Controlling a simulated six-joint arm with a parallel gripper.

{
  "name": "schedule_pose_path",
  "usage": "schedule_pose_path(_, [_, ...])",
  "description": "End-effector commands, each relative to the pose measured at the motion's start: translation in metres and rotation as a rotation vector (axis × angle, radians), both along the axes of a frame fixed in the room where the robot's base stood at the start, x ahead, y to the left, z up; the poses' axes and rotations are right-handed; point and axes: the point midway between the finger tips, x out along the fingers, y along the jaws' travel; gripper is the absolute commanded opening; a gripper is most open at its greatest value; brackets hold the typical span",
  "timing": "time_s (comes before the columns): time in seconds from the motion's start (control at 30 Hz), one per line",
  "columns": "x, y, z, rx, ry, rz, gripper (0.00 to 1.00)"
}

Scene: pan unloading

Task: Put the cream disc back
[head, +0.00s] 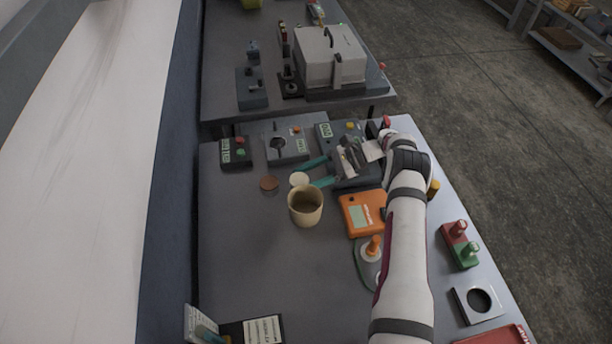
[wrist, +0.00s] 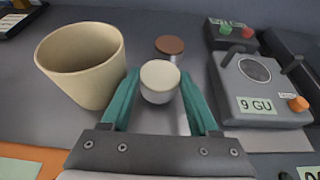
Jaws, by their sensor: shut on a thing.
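The cream disc (wrist: 160,76) sits between the teal fingertips of my gripper (wrist: 159,88) in the wrist view, with a pale grey side showing below its top. My gripper is shut on it. In the head view the cream disc (head: 299,180) shows at the fingertips of my gripper (head: 307,176), which reaches in from the right. I cannot tell how far it is above the table. A brown disc (head: 268,184) is just left of it, and in the wrist view the brown disc (wrist: 169,45) is behind it.
A beige cup (head: 305,207) stands close below the cream disc in the head view. A grey device with a round dial (head: 278,143) and a box with red and green buttons (head: 236,152) lie beyond. An orange device (head: 361,215) is nearer.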

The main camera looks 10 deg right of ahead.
Motion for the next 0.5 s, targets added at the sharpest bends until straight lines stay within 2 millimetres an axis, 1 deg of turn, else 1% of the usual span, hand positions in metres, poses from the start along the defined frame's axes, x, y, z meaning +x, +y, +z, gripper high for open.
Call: schedule_pose_path(0.5, [0.0, 0.0, -0.013, 0.0, 0.001, -0.004, 0.0])
